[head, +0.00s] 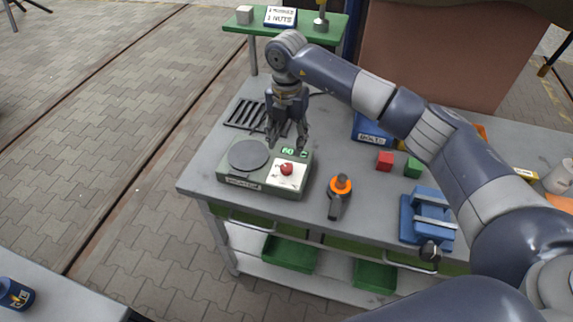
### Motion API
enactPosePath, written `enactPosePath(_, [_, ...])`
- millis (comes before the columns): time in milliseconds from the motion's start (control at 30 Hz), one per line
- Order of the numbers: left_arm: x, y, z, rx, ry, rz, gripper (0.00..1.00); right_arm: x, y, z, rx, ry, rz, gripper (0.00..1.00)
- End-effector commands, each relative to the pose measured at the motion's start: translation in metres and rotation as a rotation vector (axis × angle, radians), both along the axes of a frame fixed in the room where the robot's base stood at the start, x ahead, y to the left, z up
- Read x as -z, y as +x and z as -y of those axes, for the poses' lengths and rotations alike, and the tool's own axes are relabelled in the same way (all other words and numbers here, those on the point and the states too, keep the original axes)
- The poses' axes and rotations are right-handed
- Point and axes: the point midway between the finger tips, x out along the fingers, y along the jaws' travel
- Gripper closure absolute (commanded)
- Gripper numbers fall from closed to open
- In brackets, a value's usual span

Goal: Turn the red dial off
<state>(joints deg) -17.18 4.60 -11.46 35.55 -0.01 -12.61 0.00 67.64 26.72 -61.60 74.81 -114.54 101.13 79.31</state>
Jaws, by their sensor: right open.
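The red dial (286,169) sits on a white plate on the right part of a grey-green device (233,183). The device has a round dark plate (249,155) on its left and a small green lit display (288,151) that seems to read 60. My right gripper (286,143) points down just behind the dial, above the back edge of the device. It is open and empty, and looks apart from the dial. My left gripper is not in view.
A slotted black rack (245,113) lies behind the device. A green shelf (333,34) stands behind.

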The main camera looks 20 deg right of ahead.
Motion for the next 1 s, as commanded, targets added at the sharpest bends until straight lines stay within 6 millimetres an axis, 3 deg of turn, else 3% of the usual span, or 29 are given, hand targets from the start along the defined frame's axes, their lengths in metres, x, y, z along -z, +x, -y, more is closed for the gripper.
enactPosePath(300, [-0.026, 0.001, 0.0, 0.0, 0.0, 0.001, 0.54, 0.051, -0.003, -0.001, -0.004, 0.001, -0.007, 0.51])
enactPosePath(600, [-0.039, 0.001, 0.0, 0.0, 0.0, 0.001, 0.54, 0.096, -0.002, -0.002, -0.004, 0.005, -0.004, 0.51])
enactPosePath(1000, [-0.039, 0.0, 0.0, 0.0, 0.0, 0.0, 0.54, 0.104, -0.001, -0.002, -0.006, 0.004, 0.0, 0.53])
